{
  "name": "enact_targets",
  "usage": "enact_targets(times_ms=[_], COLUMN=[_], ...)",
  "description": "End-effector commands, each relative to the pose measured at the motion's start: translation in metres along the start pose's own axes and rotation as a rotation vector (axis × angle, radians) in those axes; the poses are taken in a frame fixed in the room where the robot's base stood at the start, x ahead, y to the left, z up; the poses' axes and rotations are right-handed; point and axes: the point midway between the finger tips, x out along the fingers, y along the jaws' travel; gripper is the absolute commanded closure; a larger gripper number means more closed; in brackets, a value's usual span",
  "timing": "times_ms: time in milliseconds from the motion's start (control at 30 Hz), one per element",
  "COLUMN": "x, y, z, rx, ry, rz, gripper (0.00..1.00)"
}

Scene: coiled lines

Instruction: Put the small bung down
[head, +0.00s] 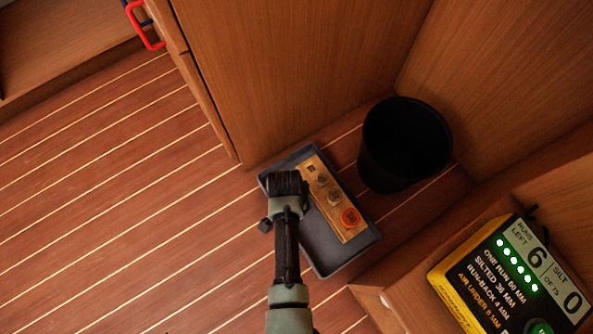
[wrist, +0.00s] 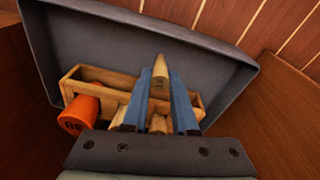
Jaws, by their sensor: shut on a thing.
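The small bung (wrist: 160,78) is a pale wooden, tapered piece. In the wrist view it stands between the two blue fingers of my gripper (wrist: 161,92), which is shut on it, with its narrow end pointing up the picture. In the wrist view it is in front of a wooden rack (wrist: 88,73); I cannot tell whether it touches it. In the head view my gripper (head: 287,184) is over the left part of the grey tray (head: 328,257), and the arm hides the bung. An orange bung (wrist: 79,117) marked 30 sits at the rack's end.
In the head view the rack (head: 345,233) holds other bungs beside the orange one (head: 351,217). A black bin (head: 375,155) stands right of the tray, near the wooden panels. A yellow-and-black counter box (head: 490,280) is at lower right. The striped floor (head: 120,200) at left is clear.

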Motion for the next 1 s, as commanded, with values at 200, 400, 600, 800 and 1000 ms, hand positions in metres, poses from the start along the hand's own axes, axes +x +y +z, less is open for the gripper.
enact_targets(times_ms=[200, 400, 600, 800, 1000], x=[0.008, 0.0106, 0.0119, 0.0119, 0.0076], y=[-0.0006, -0.0005, -0.0006, -0.0005, -0.0004], z=[0.0005, 0.0009, 0.0011, 0.0012, 0.0007], rx=[0.0, 0.0, 0.0, 0.0, 0.0], ry=[0.001, 0.001, 0.001, 0.001, 0.001], rz=[-0.001, -0.001, -0.001, -0.001, -0.001], gripper=[1.0, 1.0, 0.52, 0.44, 0.44])
